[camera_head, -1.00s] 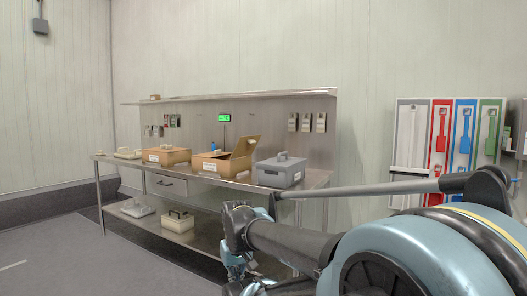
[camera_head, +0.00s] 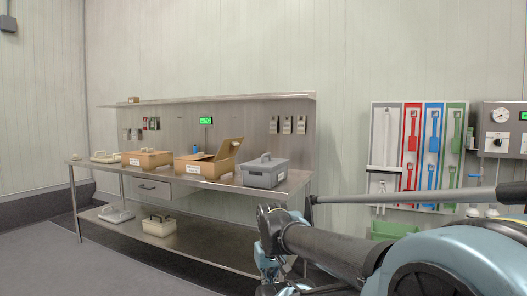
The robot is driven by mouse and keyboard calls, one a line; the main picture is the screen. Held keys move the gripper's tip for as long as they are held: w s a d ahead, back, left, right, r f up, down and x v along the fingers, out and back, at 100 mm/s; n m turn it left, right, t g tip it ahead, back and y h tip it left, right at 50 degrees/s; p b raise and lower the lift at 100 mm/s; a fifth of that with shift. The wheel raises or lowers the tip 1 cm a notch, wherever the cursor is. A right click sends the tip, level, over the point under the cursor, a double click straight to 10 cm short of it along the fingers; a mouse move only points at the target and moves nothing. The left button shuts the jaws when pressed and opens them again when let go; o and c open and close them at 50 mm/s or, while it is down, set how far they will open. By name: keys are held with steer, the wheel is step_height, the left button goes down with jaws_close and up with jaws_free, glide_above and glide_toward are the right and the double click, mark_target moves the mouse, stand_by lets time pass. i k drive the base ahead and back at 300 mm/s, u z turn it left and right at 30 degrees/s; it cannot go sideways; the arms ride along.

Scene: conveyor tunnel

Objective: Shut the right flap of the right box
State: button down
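The right box (camera_head: 193,168) is a brown carton with a white label, standing on the steel table between another carton and a grey case. Its right flap (camera_head: 229,149) stands up, tilted outward to the right. A small blue item (camera_head: 195,149) shows at its back left. The other brown carton (camera_head: 147,160) to the left looks closed on top. My gripper (camera_head: 268,244) is low in front of the table's right part, well away from the box and touching nothing that I can see. Its fingers are too small and overlapped to read.
The grey case (camera_head: 265,173) with a handle stands close to the right of the box. The steel table (camera_head: 215,184) has a shelf (camera_head: 210,99) above and a lower shelf with a cream case (camera_head: 160,226). The floor (camera_head: 130,268) at the front left is clear.

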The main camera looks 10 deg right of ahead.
mark_target(229, 148)
steer(key=z, duration=0.1)
steer(key=i, duration=1)
steer(key=u, duration=0.05)
